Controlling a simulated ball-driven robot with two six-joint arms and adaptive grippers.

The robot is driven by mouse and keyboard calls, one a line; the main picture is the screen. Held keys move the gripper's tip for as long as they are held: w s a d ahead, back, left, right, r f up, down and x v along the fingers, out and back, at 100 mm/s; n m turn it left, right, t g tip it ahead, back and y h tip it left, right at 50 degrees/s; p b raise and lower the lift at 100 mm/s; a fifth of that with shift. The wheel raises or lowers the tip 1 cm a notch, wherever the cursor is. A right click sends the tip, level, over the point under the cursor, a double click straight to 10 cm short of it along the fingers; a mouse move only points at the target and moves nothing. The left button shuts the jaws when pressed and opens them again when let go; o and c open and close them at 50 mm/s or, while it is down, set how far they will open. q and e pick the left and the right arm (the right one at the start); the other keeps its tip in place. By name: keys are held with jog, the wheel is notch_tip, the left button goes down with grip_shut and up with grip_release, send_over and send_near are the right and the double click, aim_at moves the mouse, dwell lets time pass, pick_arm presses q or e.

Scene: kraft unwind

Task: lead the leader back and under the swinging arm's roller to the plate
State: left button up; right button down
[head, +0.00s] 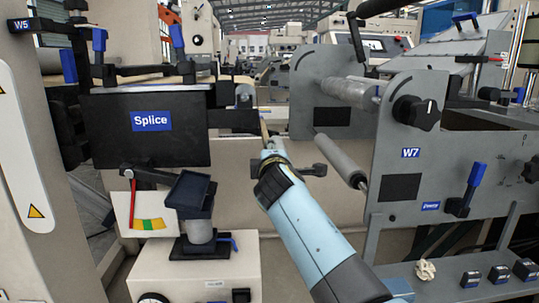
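The dark splice plate (110,140), with a blue "Splice" label, stands at the left. My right arm comes in from the lower right, and its gripper (265,128) is just right of the splice plate, small and partly hidden by its own wrist. A thin tan strip (263,124), perhaps the leader's edge, shows at the fingertips; I cannot tell whether it is gripped. A lower grey roller (340,160) slants out from the W7 frame, right of my gripper; I cannot tell whether it is the swinging arm's roller. My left gripper is not in view.
The grey W7 frame (418,150) with a black knob (416,112) and upper roller (352,92) bounds the right. Crumpled paper (426,270) lies on the lower right shelf.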

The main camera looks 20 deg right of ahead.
pick_arm(q)
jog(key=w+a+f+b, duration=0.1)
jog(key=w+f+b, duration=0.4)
jog(key=b, duration=0.7)
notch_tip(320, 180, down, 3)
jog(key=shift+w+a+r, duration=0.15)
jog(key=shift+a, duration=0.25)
pick_arm(e)
notch_tip(320, 180, down, 14)
jog(key=shift+f, duration=0.1)
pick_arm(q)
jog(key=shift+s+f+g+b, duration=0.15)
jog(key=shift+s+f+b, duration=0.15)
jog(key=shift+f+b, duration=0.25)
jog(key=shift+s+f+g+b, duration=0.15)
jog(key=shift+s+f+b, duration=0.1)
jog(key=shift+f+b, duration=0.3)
pick_arm(e)
jog(key=shift+f, duration=0.25)
